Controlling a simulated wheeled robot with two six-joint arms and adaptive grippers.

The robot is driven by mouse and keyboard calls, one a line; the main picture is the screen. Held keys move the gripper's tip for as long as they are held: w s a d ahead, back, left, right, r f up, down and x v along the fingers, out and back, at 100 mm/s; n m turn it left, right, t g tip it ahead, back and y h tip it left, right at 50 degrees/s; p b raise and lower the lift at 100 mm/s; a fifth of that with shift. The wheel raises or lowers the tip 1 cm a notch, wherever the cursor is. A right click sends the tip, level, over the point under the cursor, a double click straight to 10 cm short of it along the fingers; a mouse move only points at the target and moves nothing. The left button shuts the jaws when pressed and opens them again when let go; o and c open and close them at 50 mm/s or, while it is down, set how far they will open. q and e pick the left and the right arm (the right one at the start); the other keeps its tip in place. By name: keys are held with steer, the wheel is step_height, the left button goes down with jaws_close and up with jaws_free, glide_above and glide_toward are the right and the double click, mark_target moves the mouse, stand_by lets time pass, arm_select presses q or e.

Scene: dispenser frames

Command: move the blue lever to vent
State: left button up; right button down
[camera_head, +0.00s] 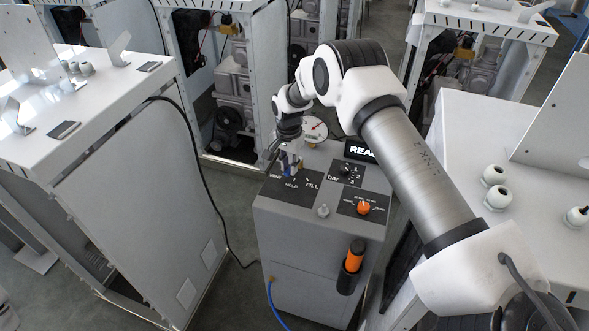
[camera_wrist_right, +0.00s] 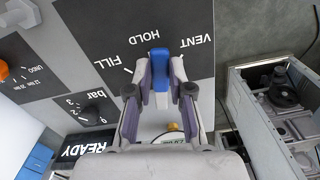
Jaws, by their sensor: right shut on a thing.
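The blue lever (camera_wrist_right: 159,72) stands on the dark label plate marked FILL, HOLD and VENT. In the wrist view its tip points up close to the HOLD mark. My right gripper (camera_wrist_right: 160,78) is shut on the blue lever, one finger on each side. In the head view the right gripper (camera_head: 289,162) comes down on the panel (camera_head: 290,192) and mostly hides the lever. My left gripper is not in view.
The grey dispenser box (camera_head: 310,228) also carries a black bar knob (camera_head: 348,170), an orange knob (camera_head: 363,208), a gauge (camera_head: 314,129) and a READY display (camera_head: 358,150). An orange-handled tool (camera_head: 355,255) hangs on its front. White cabinets stand on both sides.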

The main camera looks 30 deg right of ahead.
steer(key=m, duration=0.1)
steer(key=w+m, duration=0.1)
steer(key=b, duration=0.1)
steer(key=shift+w+a+f+m, duration=0.15)
steer(key=shift+a+f+m, duration=0.1)
steer(key=shift+m, duration=0.15)
steer(key=shift+w+m+b, duration=0.65)
steer(key=shift+w+m, duration=0.05)
steer(key=shift+m, duration=0.7)
steer(key=c, duration=1)
jaws_free()
steer(key=shift+c, duration=0.2)
steer(key=shift+w+d+f, duration=0.1)
steer(key=shift+w+d, duration=0.05)
steer(key=shift+d, duration=0.1)
steer(key=shift+a+r, duration=0.15)
steer(key=shift+r, duration=0.25)
step_height(320, 180, up, 11)
